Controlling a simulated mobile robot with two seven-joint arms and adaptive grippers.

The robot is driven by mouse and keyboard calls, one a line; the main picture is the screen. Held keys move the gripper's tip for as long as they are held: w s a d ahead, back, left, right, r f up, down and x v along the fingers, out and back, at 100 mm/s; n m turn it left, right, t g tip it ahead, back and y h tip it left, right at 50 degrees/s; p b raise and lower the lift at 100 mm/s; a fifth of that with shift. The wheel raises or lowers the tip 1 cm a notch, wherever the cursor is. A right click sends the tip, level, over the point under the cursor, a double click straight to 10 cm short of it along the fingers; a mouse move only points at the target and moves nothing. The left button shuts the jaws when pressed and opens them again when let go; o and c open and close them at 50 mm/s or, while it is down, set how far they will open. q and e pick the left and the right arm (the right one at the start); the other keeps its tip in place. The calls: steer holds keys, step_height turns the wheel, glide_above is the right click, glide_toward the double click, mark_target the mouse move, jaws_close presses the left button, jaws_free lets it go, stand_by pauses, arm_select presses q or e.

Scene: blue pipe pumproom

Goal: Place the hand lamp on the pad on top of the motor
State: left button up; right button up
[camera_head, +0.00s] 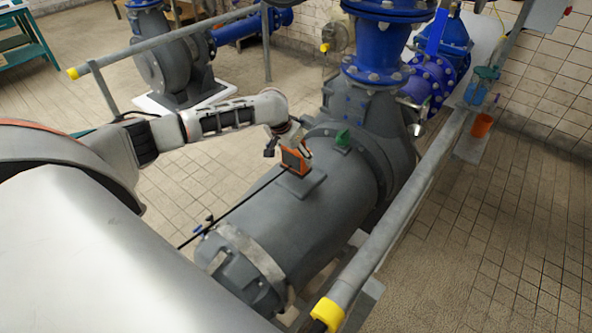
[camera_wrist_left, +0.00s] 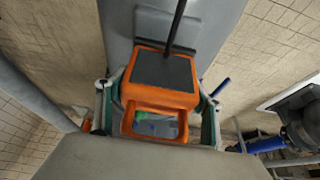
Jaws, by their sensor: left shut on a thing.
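The hand lamp (camera_head: 293,162) is orange with a dark flat panel; it also shows in the wrist view (camera_wrist_left: 163,72), with its orange loop handle nearest the wrist. My left gripper (camera_head: 298,146) is shut on the lamp, with its fingers at both sides of the handle in the wrist view (camera_wrist_left: 158,112). The grey square pad (camera_head: 305,187) is on top of the grey motor (camera_head: 312,222). The lamp is at the pad's far edge in the head view and hides part of it. I cannot tell whether it touches the pad. My right gripper is not in view.
A thin dark cable or rod (camera_head: 235,207) runs from the lamp across the motor. Grey rails with yellow ends (camera_head: 396,222) run along both sides. An orange cup (camera_head: 481,125) stands at the right.

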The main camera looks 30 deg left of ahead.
mark_target(296, 168)
arm_select(q)
steer(key=shift+f+b, duration=0.6)
steer(key=shift+f, duration=2.35)
steer(key=o, duration=1.4)
steer(key=shift+f, duration=0.1)
steer(key=shift+o, duration=0.4)
